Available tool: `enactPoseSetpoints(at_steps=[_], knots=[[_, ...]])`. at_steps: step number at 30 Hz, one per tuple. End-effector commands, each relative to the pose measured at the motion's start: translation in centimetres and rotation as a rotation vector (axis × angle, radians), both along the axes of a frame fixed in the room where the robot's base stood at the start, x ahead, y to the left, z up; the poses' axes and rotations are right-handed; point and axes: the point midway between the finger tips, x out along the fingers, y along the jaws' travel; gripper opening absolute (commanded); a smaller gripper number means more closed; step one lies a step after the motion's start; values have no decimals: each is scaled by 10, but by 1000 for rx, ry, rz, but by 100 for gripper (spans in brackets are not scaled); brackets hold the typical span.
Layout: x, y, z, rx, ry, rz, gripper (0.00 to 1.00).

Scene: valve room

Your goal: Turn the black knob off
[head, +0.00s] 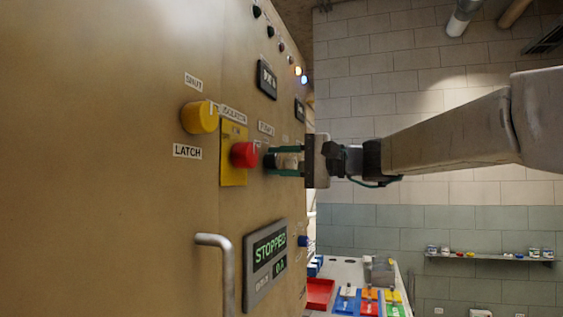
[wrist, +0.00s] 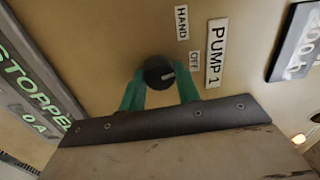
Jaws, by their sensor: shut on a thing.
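The black knob (wrist: 158,70) sits on the tan panel below the PUMP 1 label (wrist: 216,53), with HAND (wrist: 182,22) and OFF (wrist: 194,62) labels beside it. Its pale pointer mark points right in the wrist view, toward the OFF label. My gripper (wrist: 160,88) has its green fingers on both sides of the knob and is shut on it. In the head view my gripper (head: 271,161) reaches the panel from the right, and its fingers mostly hide the knob.
Left of my gripper are a red knob (head: 244,154) on a yellow plate and a yellow knob (head: 199,117). Below, a display (head: 265,262) reads STOPPED, and a metal handle (head: 228,270) sticks out. A table with a red tray (head: 319,293) stands at lower right.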

Motion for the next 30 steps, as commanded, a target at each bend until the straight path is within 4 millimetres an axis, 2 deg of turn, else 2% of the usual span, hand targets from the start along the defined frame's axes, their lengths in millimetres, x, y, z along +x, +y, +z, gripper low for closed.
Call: enactPoseSetpoints(at_steps=[12, 28, 29, 30], knots=[[0, 0, -2, 61, 174, 0, 10], [0, 0, -2, 69, 195, 0, 10], [0, 0, -2, 69, 195, 0, 41], [0, 0, -2, 69, 195, 0, 52]])
